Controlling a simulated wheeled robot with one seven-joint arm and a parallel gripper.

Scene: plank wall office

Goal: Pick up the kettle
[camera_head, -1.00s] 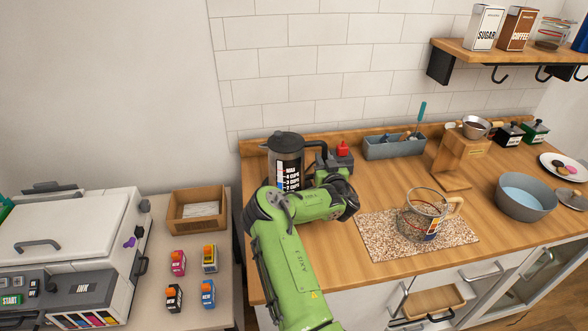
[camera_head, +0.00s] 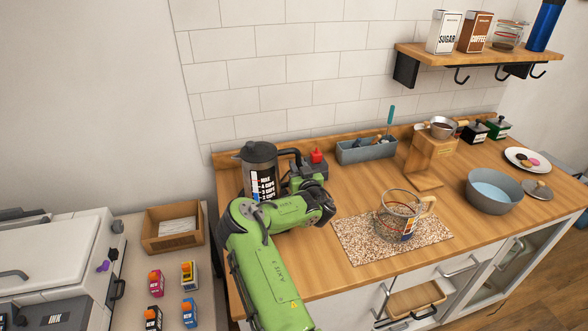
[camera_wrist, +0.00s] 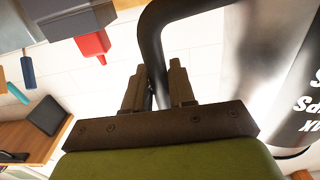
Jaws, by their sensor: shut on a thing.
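The kettle (camera_head: 260,168) is a dark cylinder with a lid, a black curved handle and white cup markings. It stands upright at the back left of the wooden counter in the head view; my arm hides its lower part, so I cannot tell whether its base touches the counter. In the wrist view its shiny body (camera_wrist: 285,60) fills the right side. My gripper (camera_wrist: 158,82) is shut on the black handle, which passes between the two fingers. In the head view my arm hides the fingers.
A red-topped dark object (camera_head: 317,156) is close right of the kettle. A grey utensil tray (camera_head: 366,152), wooden stand (camera_head: 432,160), glass jug (camera_head: 398,215) on a speckled mat (camera_head: 350,240) and blue-grey bowl (camera_head: 494,190) are farther right. The tiled wall is behind.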

